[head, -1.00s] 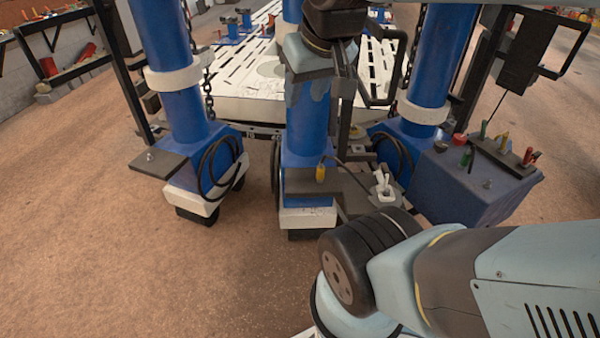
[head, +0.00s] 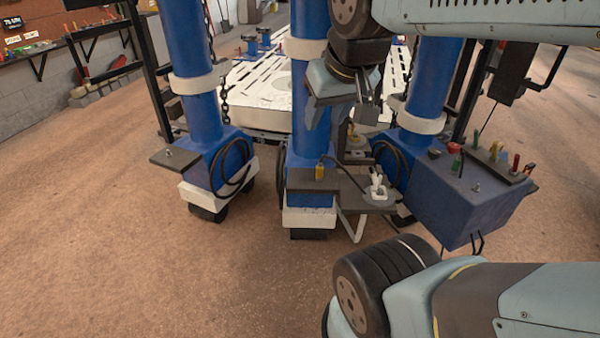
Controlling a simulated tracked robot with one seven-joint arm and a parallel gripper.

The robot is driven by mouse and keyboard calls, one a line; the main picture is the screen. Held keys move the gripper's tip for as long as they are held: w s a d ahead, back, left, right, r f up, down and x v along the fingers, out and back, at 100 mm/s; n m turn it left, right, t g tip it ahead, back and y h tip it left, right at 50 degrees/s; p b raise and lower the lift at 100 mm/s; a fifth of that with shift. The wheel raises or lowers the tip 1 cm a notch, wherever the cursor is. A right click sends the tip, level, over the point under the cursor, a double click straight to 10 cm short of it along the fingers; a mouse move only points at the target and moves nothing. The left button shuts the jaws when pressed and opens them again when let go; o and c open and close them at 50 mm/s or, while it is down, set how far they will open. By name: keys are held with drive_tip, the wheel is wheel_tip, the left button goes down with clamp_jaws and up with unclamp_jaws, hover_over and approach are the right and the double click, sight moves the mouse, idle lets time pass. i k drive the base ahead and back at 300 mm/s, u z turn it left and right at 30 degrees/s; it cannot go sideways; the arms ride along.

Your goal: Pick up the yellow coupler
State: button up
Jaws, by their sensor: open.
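The yellow coupler (head: 320,172) is a small yellow piece at the end of a dark cable. It shows at the front of the middle blue column (head: 307,140), by the left part of a grey shelf (head: 342,190). I cannot tell whether it rests on the shelf or hangs. My gripper (head: 369,113) is above and to the right of the coupler, pointing down beside the column. Its grey fingers are small in this view; it is open and apart from the coupler.
A white fitting (head: 377,188) stands on the shelf's right part. A blue box (head: 468,200) with coloured tools is to the right. Another blue column (head: 190,80) with a chain and small ledge (head: 175,158) is to the left. The floor (head: 180,270) in front is clear.

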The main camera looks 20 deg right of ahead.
sight(320, 171)
drive_tip(key=z, duration=0.2)
drive_tip(key=i, duration=0.85)
drive_tip(key=u, duration=0.1)
